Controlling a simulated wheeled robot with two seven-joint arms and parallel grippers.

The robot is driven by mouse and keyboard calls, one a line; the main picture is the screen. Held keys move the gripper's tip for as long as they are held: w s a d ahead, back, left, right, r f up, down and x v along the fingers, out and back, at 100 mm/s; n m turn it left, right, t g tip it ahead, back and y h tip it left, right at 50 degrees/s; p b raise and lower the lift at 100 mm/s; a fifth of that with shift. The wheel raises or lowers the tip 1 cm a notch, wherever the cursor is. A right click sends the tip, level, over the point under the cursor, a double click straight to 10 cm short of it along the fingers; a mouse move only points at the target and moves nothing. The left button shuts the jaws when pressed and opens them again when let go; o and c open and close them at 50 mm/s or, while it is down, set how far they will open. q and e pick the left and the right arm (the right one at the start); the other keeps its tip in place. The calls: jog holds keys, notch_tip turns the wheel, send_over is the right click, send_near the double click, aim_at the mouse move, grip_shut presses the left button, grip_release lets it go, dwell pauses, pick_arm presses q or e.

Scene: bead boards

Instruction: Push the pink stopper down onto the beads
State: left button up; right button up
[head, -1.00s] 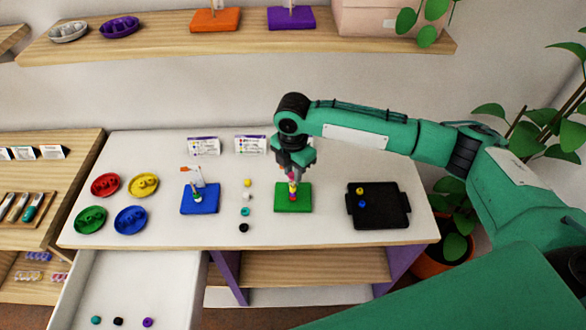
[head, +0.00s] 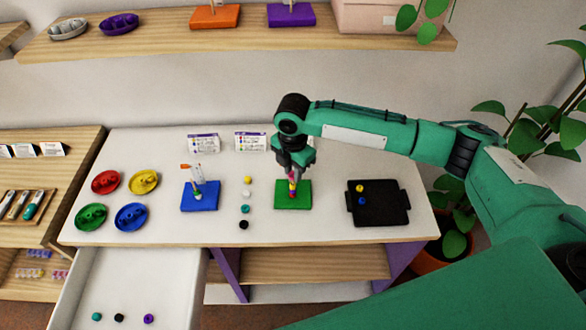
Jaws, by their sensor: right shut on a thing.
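The green board (head: 303,200) lies on the white table, with a small stack of coloured beads (head: 293,192) standing on it. My right gripper (head: 292,174) points down right over this stack. It is shut on the pink stopper (head: 292,180), a small pinkish patch at the fingertips. The stopper is close above or touching the beads; I cannot tell which. The peg under it is mostly hidden. My left gripper is out of view.
The blue board (head: 206,203) with a peg and orange flag stands to the left. Loose beads (head: 245,209) lie between the boards. A black tray (head: 390,215) with two beads is at right. Coloured dishes (head: 131,217) sit at left. An open drawer (head: 140,275) is in front.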

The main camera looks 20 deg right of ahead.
aim_at(293, 184)
jog(key=shift+f, duration=0.4)
jog(key=shift+f, duration=0.3)
jog(key=shift+f, duration=0.65)
dwell(0.3)
jog(key=o, duration=1)
